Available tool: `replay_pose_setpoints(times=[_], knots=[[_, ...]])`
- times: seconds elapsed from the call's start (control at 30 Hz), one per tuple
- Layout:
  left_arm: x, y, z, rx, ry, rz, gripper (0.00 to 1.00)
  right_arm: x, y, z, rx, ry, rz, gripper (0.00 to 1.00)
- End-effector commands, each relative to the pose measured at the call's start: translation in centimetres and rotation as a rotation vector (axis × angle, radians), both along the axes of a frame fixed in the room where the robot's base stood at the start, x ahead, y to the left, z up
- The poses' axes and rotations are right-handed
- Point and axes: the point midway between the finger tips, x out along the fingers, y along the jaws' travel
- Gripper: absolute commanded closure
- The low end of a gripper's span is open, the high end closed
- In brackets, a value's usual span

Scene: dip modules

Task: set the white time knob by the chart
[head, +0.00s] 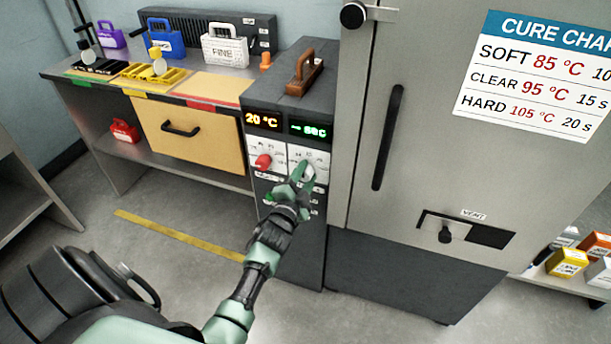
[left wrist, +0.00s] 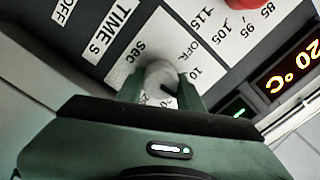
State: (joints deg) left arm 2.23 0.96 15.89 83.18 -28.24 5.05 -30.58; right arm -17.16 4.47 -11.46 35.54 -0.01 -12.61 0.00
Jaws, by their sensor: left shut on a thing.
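The white time knob (left wrist: 160,78) sits on a white dial plate marked "TIME s" on the front of the grey control cabinet (head: 312,240). My left gripper (head: 302,174) is shut on this knob; its green fingers stand on either side of it in the left wrist view (left wrist: 160,95). The fingers hide part of the dial numbers. The green time display (head: 308,129) is lit; its digits are hard to read. The cure chart (head: 535,80) on the oven door lists SOFT 85 °C, CLEAR 95 °C, 15 s, and HARD 105 °C, 20 s; the SOFT time is cut off. My right gripper is out of view.
The red temperature knob (head: 263,161) is just left of the time knob, under an orange display (head: 263,121) reading 20 °C. A brown handle (head: 303,72) lies on the cabinet top. The oven door handle (head: 388,137) juts out at right.

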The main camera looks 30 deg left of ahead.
Motion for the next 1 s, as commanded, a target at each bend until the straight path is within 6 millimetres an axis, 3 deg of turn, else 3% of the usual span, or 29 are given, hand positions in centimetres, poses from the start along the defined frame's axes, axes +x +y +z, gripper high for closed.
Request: replay_pose_setpoints(times=[0.77,0.8,0.87,1.0], knots=[[-0.04,-0.08,-0.15,0.102,0.026,-0.001,1.00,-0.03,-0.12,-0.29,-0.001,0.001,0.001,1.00],[-0.04,-0.08,-0.15,0.102,0.026,-0.001,0.58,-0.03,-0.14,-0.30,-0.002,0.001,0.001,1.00],[-0.03,-0.08,-0.15,0.101,0.026,-0.001,0.41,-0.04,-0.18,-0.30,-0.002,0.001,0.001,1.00],[-0.03,-0.07,-0.12,0.101,0.026,-0.001,0.41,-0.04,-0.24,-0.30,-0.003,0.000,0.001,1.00]])
